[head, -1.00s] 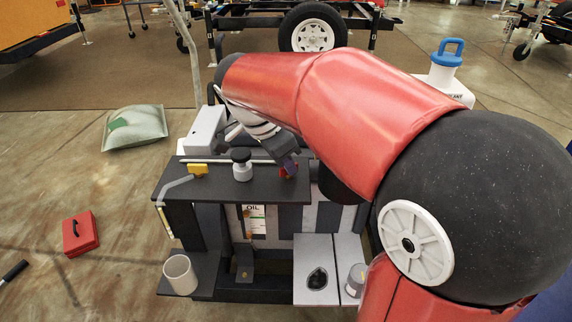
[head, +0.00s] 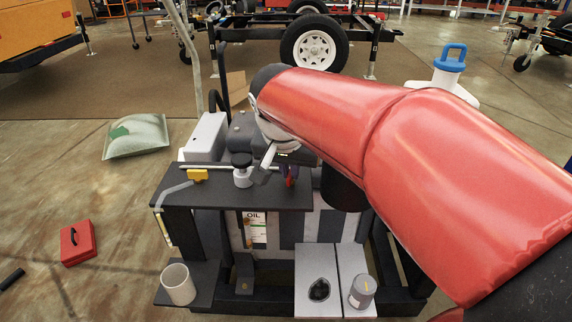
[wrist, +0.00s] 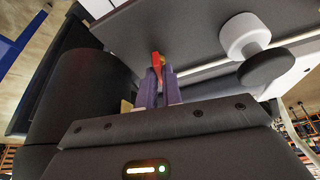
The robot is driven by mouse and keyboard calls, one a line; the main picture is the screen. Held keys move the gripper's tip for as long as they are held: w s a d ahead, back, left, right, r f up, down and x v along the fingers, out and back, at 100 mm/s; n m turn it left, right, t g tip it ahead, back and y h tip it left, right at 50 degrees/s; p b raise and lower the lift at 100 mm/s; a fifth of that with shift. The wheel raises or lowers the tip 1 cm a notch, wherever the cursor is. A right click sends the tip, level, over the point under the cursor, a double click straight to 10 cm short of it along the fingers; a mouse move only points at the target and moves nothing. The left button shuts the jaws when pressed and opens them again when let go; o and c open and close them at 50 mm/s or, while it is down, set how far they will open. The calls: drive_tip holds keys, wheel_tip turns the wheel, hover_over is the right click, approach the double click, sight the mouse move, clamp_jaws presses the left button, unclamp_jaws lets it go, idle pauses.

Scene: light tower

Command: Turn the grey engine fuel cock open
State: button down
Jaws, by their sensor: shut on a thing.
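A small red lever (wrist: 157,64) stands between the two purple fingers of my gripper (wrist: 158,88) in the wrist view. The fingers are shut on it. In the head view my gripper (head: 290,172) is at the right part of the dark shelf (head: 235,197), with the red lever mostly hidden there. I cannot make out a separate grey cock; its body may be hidden behind the fingers. A black-capped white knob (head: 242,172) stands left of my gripper, and it also shows in the wrist view (wrist: 243,37). A yellow tap handle (head: 197,176) is farther left.
A thin rod runs along the shelf behind the knob. A grey box (head: 205,135) and dark engine parts stand behind. A white cup (head: 178,284) and a grey canister (head: 362,291) stand lower. A red case (head: 77,243) lies on the floor at left.

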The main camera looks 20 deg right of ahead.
drive_tip(key=shift+n, duration=0.5)
drive_tip(key=c, duration=1.6)
unclamp_jaws()
drive_tip(key=shift+o, duration=0.2)
drive_tip(key=p+v, duration=0.1)
drive_tip(key=v, duration=0.6)
drive_tip(key=shift+s+r, duration=0.2)
drive_tip(key=shift+r, duration=0.15)
